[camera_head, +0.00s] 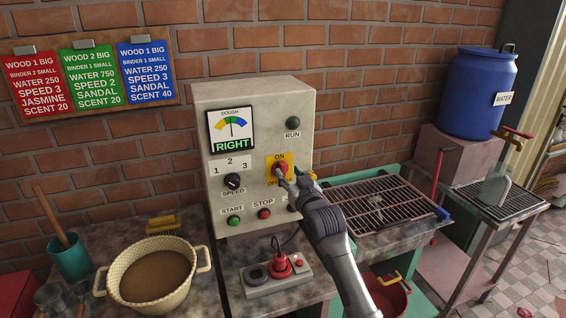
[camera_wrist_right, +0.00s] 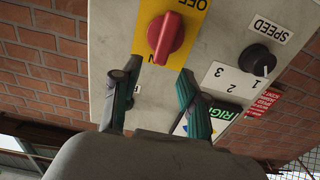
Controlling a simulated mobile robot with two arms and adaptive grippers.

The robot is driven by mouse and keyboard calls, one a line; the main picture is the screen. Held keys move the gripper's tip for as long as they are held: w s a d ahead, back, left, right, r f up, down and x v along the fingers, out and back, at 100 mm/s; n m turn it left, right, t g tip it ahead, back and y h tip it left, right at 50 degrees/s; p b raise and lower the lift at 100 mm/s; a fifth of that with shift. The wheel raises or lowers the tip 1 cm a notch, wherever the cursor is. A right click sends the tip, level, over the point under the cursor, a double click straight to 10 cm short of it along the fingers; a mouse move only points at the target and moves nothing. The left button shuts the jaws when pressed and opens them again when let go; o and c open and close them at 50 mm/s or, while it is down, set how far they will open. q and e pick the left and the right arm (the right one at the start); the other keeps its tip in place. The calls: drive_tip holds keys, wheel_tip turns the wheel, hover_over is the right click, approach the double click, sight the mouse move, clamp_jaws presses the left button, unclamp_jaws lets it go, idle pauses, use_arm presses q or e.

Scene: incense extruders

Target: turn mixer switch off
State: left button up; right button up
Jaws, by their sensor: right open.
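The mixer switch (camera_head: 281,168) is a red rotary knob on a yellow plate marked ON above and OFF below, on the front of a beige control box (camera_head: 255,110). In the right wrist view, which is upside down, the red knob (camera_wrist_right: 166,38) shows large, its ridge running roughly along the ON–OFF line; I cannot tell which end points. My right gripper (camera_head: 288,177) is in front of the switch in the head view and hides part of the plate. In the wrist view my right gripper (camera_wrist_right: 158,72) is open and empty, its fingertips just short of the knob. My left gripper is out of view.
The box also carries a speed dial (camera_head: 232,181), a green START button (camera_head: 234,221), a red STOP button (camera_head: 264,213) and a RUN lamp (camera_head: 293,123). Below stands a grey unit with a red plug (camera_head: 281,267). A basin (camera_head: 152,276) is left, a grill rack (camera_head: 385,205) right.

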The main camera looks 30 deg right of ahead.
sight(284, 166)
drive_tip(key=shift+p+x, duration=0.45)
drive_tip(key=shift+x, duration=2.05)
clamp_jaws()
